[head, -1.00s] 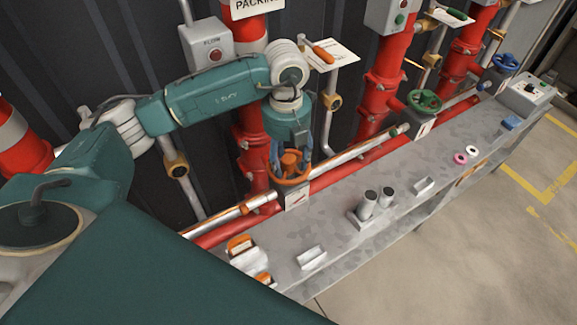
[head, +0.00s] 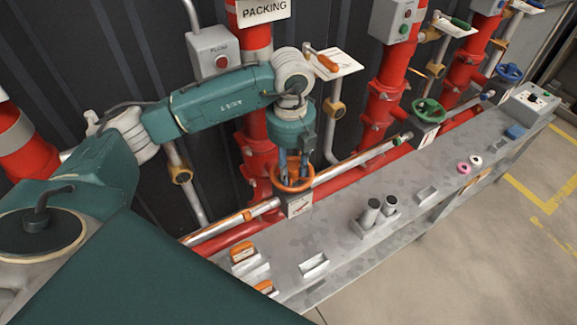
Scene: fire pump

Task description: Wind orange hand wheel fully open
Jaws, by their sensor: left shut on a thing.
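The orange hand wheel (head: 292,184) sits on its mount above the bench's back edge, left of the middle of the head view. My left gripper (head: 293,174) points down at the wheel from above, its fingers reaching to the wheel. It is shut on the wheel; the exact contact of the fingers is small and partly hidden by the gripper itself. My right gripper is not in view.
A green hand wheel (head: 428,110) and a blue hand wheel (head: 509,72) stand farther right. Red pipes (head: 383,95) rise behind the bench (head: 340,230). Two grey cylinders (head: 369,212), small brackets and orange-topped blocks (head: 242,251) occupy the bench. Floor at right is clear.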

